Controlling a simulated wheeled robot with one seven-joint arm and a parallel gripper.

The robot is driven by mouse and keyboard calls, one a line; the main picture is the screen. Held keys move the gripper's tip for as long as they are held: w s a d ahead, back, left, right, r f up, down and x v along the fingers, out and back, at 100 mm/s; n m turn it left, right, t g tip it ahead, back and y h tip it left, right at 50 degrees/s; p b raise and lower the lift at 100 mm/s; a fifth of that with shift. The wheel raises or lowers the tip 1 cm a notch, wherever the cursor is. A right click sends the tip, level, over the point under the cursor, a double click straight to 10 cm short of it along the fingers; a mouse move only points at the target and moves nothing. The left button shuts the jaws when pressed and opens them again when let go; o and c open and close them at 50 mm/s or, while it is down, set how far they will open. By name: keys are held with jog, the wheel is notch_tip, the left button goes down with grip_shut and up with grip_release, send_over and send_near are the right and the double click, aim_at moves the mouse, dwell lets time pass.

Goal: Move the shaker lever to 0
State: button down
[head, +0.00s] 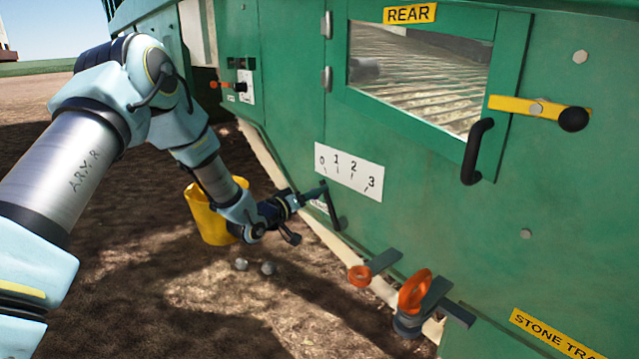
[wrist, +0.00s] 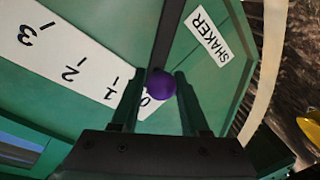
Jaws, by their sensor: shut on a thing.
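The shaker lever is a dark bar (wrist: 172,28) ending in a purple knob (wrist: 161,85). In the wrist view the knob sits between the two fingers of my gripper (wrist: 158,76), which is shut on it. The knob lies beside the 0 of the white scale plate (wrist: 72,65), partly covering that end. In the head view the scale plate (head: 348,178), marked 0 to 3, is on the green machine side, and my gripper (head: 315,192) is just below its 0 end. The lever (head: 332,210) leans up and left from its pivot; the knob is hidden there by my gripper.
A SHAKER label (wrist: 209,37) is beside the lever. A yellow bucket (head: 207,222) stands on the ground behind my wrist. Orange-handled fittings (head: 414,292) stick out at the lower right. A black handle (head: 477,151) and a yellow latch (head: 515,105) are by the window.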

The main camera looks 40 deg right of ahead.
jog(key=shift+w+f+n, duration=0.25)
jog(key=shift+n, duration=0.15)
jog(key=shift+c, duration=2.3)
grip_release()
jog(key=shift+r, duration=0.1)
jog(key=s+a+p, duration=0.1)
jog(key=a+p, duration=0.3)
jog(key=a, duration=0.6)
jog(key=shift+s+a+r, duration=0.25)
jog(key=shift+a+r, duration=0.05)
jog(key=shift+r, duration=0.05)
